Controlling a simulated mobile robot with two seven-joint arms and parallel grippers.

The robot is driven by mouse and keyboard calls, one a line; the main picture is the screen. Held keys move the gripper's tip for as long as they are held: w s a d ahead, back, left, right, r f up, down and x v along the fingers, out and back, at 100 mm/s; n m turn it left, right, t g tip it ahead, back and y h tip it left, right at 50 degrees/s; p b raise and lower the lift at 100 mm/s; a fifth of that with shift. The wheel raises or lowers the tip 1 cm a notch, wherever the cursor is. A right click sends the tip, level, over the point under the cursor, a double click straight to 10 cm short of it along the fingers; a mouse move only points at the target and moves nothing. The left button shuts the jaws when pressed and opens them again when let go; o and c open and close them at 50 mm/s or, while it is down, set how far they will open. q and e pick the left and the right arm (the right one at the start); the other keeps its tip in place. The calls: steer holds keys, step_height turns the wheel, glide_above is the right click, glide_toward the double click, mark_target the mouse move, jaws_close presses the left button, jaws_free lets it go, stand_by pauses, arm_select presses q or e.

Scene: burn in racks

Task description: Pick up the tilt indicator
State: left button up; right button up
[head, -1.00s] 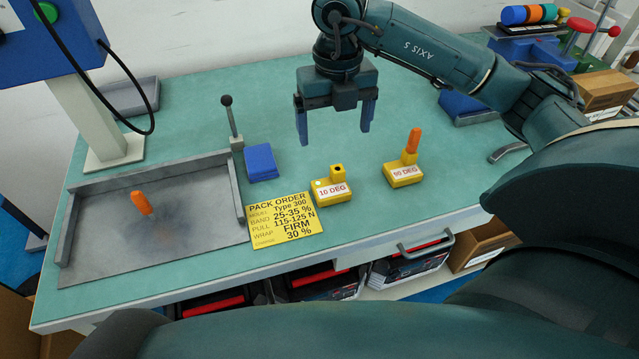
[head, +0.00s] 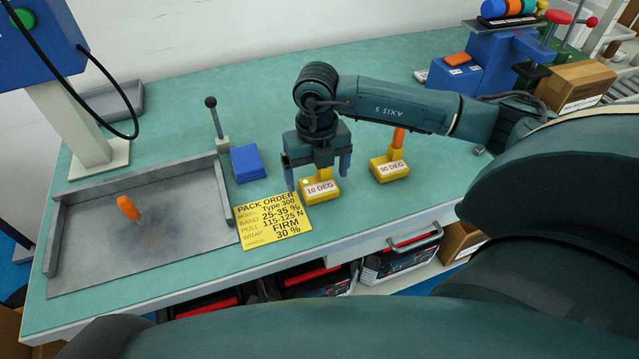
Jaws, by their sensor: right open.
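No part is labelled as a tilt indicator, so I cannot tell for sure which one it is. A yellow block marked 10 DEG (head: 320,191) sits on the green bench. A second yellow block (head: 390,171), apparently marked 90 DEG, stands to its right with an orange piece (head: 398,136) upright in it. My right gripper (head: 318,172) is open, pointing down over the 10 DEG block. My left gripper is out of view.
A yellow pack order card (head: 272,221) lies left of the 10 DEG block. A blue block (head: 247,163) and an upright black-knobbed lever (head: 216,120) are beside the tray. A blue fixture (head: 480,60) and a cardboard box (head: 575,86) stand at the right.

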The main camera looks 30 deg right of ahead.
steer(key=shift+c, duration=0.2)
steer(key=c, duration=1)
